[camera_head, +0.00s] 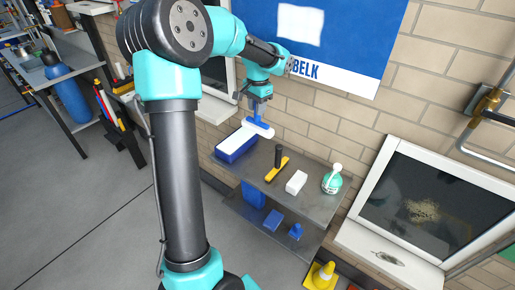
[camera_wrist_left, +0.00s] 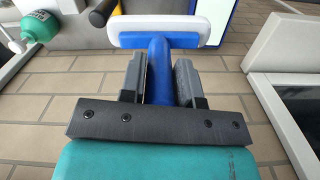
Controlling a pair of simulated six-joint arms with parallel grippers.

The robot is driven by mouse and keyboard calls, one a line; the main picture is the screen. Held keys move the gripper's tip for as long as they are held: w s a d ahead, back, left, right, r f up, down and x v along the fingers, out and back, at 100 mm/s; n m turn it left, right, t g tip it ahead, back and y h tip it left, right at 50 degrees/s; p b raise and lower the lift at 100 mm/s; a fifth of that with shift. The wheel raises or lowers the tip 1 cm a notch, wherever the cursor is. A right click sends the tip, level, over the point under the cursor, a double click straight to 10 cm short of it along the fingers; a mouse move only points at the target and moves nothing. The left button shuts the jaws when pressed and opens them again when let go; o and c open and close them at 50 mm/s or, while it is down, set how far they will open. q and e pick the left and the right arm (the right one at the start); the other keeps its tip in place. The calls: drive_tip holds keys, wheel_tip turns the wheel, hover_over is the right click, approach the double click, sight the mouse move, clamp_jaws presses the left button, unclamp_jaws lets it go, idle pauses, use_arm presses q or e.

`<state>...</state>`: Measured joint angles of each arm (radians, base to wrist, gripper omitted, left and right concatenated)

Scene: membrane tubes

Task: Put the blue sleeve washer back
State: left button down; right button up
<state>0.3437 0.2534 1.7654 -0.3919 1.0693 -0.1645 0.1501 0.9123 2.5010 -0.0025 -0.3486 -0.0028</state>
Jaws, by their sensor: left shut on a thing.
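The blue sleeve washer (camera_head: 257,127) is a T-shaped tool with a blue handle and a white-covered blue crossbar. My left gripper (camera_head: 260,95) is shut on its handle and holds it above the left end of the shelf's top, with the crossbar lowest. In the left wrist view the washer's handle (camera_wrist_left: 159,60) stands between the two grey fingers, and its crossbar (camera_wrist_left: 158,40) spans beyond them. In the head view the crossbar is just above and behind a blue box (camera_head: 236,150) with a white top. My right gripper is not in view.
On the grey shelf (camera_head: 318,208) are a yellow tool with a black handle (camera_head: 276,169), a white block (camera_head: 296,182) and a green bottle (camera_head: 332,183). Several blue things are on the lower tier. A brick wall and framed window (camera_head: 430,200) stand behind and right.

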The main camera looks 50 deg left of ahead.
sight(257, 131)
use_arm(q)
wheel_tip(257, 131, down, 11)
drive_tip(key=shift+f, duration=0.15)
drive_tip(key=shift+f, duration=2.25)
drive_tip(key=shift+f, duration=0.15)
drive_tip(key=c, duration=0.8)
unclamp_jaws()
drive_tip(key=shift+c, duration=0.2)
drive_tip(key=r, duration=1.2)
drive_tip(key=shift+w+r, duration=0.15)
drive_tip(key=shift+w, duration=0.05)
